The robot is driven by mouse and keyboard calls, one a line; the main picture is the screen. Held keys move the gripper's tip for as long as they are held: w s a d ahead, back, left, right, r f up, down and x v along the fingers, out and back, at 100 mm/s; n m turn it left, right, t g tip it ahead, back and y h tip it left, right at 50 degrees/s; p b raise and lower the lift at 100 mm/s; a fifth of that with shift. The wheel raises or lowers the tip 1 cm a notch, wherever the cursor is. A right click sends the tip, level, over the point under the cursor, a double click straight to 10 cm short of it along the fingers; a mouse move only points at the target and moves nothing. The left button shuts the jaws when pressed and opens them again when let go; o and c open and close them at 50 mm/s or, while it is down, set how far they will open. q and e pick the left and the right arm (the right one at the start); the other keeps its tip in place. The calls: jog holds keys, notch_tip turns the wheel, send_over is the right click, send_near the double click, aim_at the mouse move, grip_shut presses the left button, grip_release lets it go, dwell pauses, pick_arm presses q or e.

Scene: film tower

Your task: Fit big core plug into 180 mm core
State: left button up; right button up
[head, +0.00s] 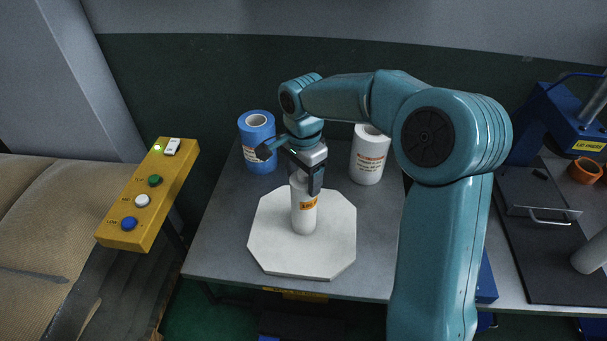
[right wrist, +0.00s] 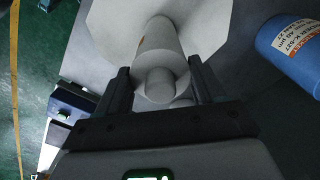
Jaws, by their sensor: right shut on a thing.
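A slim white cylinder with an orange label (head: 303,217), which looks like the 180 mm core, stands upright on a pale octagonal board (head: 272,255). My right gripper (head: 307,181) is over its top. In the right wrist view a short pale round stub, which looks like the big core plug (right wrist: 159,83), sits at the cylinder's near end. The fingers of my right gripper (right wrist: 162,85) lie on either side, shut on it. The plug and core look in line; the seam between them is too dark to judge. My left gripper is not in view.
A blue roll (head: 257,150) and a wider white roll (head: 369,160) stand behind the board. A yellow button box (head: 146,205) is at the left. A blue press (head: 570,125) and an orange ring (head: 585,170) are at the right. Grey table is bare around the board.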

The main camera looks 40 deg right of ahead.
jog(key=shift+s+a+r, duration=0.15)
jog(key=shift+s+r, duration=0.1)
jog(key=shift+w+f, duration=0.15)
jog(key=shift+w, duration=0.05)
jog(key=o, duration=1.1)
jog(key=shift+s, duration=0.15)
jog(key=shift+r, duration=0.2)
jog(key=shift+r, duration=0.35)
notch_tip(320, 180, up, 16)
jog(key=shift+f+p, duration=0.25)
jog(key=shift+p, duration=0.3)
jog(key=shift+s, duration=0.1)
